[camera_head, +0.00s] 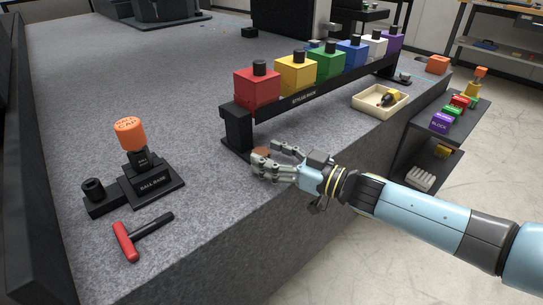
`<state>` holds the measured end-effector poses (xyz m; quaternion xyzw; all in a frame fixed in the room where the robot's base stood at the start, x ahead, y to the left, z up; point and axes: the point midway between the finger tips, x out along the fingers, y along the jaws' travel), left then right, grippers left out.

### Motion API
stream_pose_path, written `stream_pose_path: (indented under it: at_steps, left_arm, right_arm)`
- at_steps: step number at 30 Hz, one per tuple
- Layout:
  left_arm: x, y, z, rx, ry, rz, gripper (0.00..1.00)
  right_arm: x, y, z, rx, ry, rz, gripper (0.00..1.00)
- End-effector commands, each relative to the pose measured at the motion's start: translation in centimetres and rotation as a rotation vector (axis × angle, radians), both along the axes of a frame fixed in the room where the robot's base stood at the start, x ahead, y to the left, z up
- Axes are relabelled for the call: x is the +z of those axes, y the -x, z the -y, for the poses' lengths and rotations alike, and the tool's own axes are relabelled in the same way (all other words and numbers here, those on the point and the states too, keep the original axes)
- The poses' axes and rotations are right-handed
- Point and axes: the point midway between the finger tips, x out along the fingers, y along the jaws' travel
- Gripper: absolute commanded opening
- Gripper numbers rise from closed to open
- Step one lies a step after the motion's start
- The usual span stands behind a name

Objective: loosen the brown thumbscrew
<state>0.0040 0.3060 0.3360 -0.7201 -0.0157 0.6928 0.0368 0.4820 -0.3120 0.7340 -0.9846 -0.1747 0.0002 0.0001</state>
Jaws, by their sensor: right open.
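A small brown thumbscrew (262,152) shows at the near foot of the black stand on the granite bed. It is partly hidden by my right gripper. My right gripper (271,163) is open, with its fingers at the thumbscrew. I cannot tell whether the fingers touch it. My left gripper is not in view.
The black rack (310,97) carries several coloured blocks above the gripper. A cream tray (367,103) is at right. Granite between is clear.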

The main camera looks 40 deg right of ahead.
Motion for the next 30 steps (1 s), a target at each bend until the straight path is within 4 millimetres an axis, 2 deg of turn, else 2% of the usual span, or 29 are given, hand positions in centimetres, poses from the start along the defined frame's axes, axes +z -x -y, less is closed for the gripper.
stream_pose_path:
  at_steps: [3, 16, 20, 30]
  left_arm:
    - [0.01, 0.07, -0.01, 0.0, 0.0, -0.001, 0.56]
    - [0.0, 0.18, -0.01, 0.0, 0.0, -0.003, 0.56]
    - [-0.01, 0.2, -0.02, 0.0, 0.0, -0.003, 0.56]
    - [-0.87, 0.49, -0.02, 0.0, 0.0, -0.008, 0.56]
  right_arm:
    - [-0.01, 0.03, 0.0, 0.0, 0.0, 0.0, 0.58]
    - [-0.01, 0.06, 0.0, 0.0, 0.0, 0.0, 0.03]
    - [0.03, -0.08, 0.15, 0.031, 0.004, 0.005, 0.03]
    - [-0.09, -0.34, 0.7, 0.263, 0.001, 0.0, 0.03]
